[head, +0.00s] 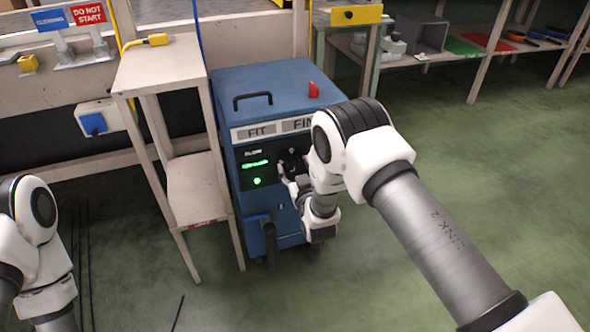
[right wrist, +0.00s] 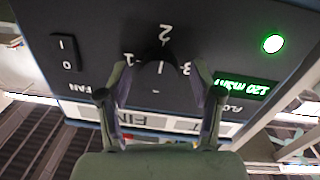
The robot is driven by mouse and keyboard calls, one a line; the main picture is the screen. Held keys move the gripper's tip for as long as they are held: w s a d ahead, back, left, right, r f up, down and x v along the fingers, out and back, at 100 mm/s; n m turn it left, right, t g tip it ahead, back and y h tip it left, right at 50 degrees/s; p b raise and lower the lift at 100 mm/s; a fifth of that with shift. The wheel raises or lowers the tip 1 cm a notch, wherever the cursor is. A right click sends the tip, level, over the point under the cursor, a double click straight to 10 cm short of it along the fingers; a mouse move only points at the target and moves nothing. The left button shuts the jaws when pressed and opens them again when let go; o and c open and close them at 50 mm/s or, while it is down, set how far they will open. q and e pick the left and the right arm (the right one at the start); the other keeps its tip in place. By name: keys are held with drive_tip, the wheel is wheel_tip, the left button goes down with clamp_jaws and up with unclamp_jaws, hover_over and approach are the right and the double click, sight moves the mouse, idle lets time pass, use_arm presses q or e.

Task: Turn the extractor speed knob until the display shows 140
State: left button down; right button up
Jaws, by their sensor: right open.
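The blue extractor unit (head: 270,85) stands in the middle of the head view with a black control panel on its front. Its green display (right wrist: 242,88) appears upside down in the right wrist view and seems to read 120 m3/h. The dark speed knob (right wrist: 156,54) sits among the marks 1, 2 and 3; its pointer is hard to make out. My right gripper (right wrist: 160,68) is open, its fingertips on either side of the knob; contact cannot be told. The gripper also shows at the panel in the head view (head: 284,174). My left gripper is out of view.
A green light (right wrist: 273,44) glows beside the display. A black FAN rocker switch (right wrist: 66,52) is on the panel's other side. A narrow wooden stand (head: 160,62) is close left of the unit. The green floor at right is clear.

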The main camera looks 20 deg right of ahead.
drive_tip(key=c, duration=1.1)
drive_tip(key=shift+c, duration=0.2)
drive_tip(key=shift+r+m+p, duration=0.15)
drive_tip(key=shift+m+p, duration=0.8)
drive_tip(key=shift+m, duration=0.35)
drive_tip(key=shift+m+p, duration=0.75)
drive_tip(key=shift+m, duration=0.85)
drive_tip(key=o, duration=1.1)
drive_tip(key=shift+o, duration=0.2)
